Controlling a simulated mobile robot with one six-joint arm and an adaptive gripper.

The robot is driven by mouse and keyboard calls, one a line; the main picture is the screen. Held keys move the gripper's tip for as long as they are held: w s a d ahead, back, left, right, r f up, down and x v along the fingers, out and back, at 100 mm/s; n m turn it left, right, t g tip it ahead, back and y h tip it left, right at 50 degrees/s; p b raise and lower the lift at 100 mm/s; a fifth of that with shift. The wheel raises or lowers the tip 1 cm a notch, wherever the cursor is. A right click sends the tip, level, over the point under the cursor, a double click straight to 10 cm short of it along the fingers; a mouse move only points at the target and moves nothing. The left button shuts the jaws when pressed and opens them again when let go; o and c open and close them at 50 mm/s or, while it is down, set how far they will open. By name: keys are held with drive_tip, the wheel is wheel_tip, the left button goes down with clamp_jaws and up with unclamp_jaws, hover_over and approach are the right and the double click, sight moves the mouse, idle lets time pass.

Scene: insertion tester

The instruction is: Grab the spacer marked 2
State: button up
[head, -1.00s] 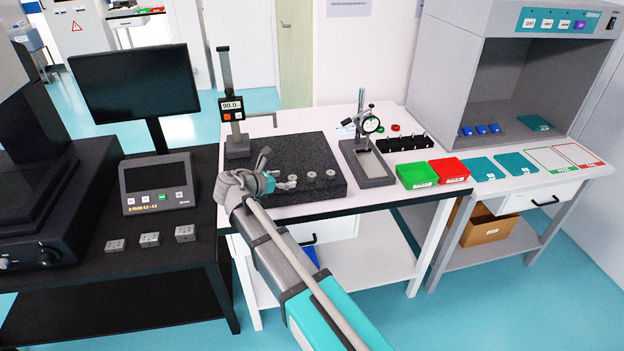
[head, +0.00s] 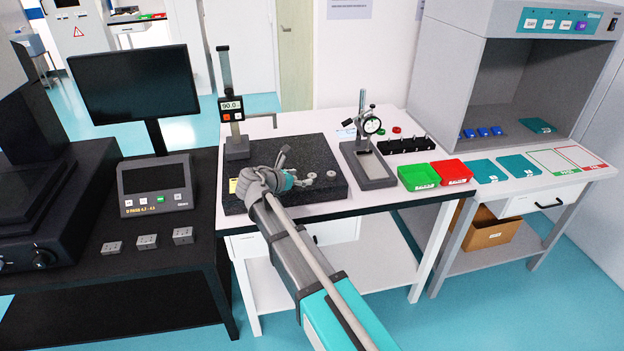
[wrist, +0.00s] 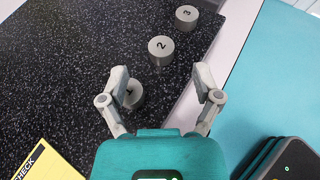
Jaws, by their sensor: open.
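The spacer marked 2 (wrist: 161,49) is a short grey metal cylinder standing on the black granite plate (wrist: 60,60). In the wrist view it lies ahead of my gripper (wrist: 161,80), just beyond the fingertips and roughly midway between them. My gripper is open and empty, and no finger is seen touching that spacer. The spacer marked 1 (wrist: 133,94) is nearer, partly behind the left finger. The spacer marked 3 (wrist: 186,18) stands farther off, up and right. In the head view my gripper (head: 291,180) is over the plate's front and hides part of the row.
A height gauge (head: 232,110) stands at the plate's back left. A dial gauge stand (head: 368,150) is to the right, with green (head: 418,176) and red (head: 453,171) bins beyond. A yellow card (wrist: 45,165) lies on the plate.

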sight(311, 176)
drive_tip(key=b+x, duration=0.1)
drive_tip(key=x, duration=0.2)
drive_tip(key=shift+w+d+f+b, duration=0.15)
drive_tip(key=shift+f+b, duration=0.2)
drive_tip(key=shift+w+d+f, duration=0.2)
drive_tip(key=shift+w+d, duration=0.2)
drive_tip(key=shift+w, duration=0.1)
clamp_jaws()
